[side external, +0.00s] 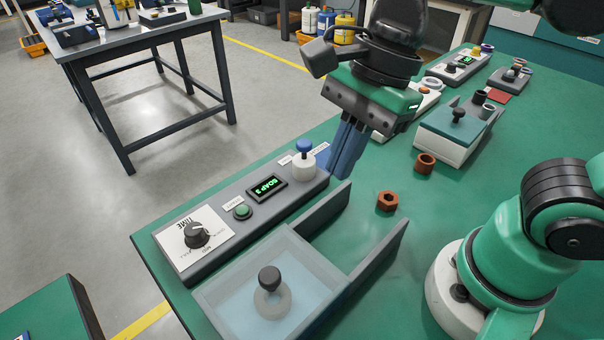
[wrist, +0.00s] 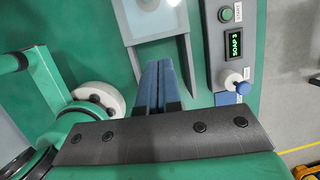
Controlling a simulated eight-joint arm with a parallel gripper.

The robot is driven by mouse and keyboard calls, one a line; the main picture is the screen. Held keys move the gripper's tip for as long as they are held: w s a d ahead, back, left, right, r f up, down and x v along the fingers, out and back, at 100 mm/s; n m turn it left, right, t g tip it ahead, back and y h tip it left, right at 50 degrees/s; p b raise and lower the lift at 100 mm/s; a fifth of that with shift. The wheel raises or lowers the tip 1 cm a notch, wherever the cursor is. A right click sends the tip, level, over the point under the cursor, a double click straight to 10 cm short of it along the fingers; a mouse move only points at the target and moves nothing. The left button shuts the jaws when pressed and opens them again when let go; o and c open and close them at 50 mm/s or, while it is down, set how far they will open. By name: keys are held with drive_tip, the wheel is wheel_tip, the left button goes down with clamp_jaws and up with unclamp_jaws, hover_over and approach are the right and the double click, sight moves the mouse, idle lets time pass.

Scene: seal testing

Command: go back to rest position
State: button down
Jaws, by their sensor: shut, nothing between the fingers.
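My gripper (side external: 341,172) hangs above the green bench. Its two blue fingers are together with nothing between them. They point down, just right of the grey control panel (side external: 213,255) and behind the ends of the tank's walls in the side view. In the wrist view, the closed fingers (wrist: 162,66) show in the middle, with the panel (wrist: 231,70) to their right. The panel carries a TIME dial (side external: 196,236), a green button (side external: 242,211), a lit "SOAP 3" display (side external: 267,187) and a white bottle-shaped part with a blue top (side external: 304,160).
A clear-topped tank (side external: 222,286) with a black-knobbed piece (side external: 271,290) stands at the front. A brown hex nut (side external: 388,202) and a brown ring (side external: 425,163) lie on the bench. A teal-topped box (side external: 455,138) stands at the back right. Bench space between nut and tank is clear.

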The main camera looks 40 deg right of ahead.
drive_tip(key=w+d+f+n+t+h, duration=0.1)
drive_tip(key=w+d+f+n+t, duration=0.1)
drive_tip(key=d+n, duration=0.3)
drive_tip(key=w+d+f+n+t+h, duration=0.2)
drive_tip(key=w+d+f+n+t, duration=0.1)
drive_tip(key=n, duration=1)
drive_tip(key=shift+w+d+t, duration=0.5)
drive_tip(key=shift+w+d, duration=0.65)
drive_tip(key=shift+d, duration=0.1)
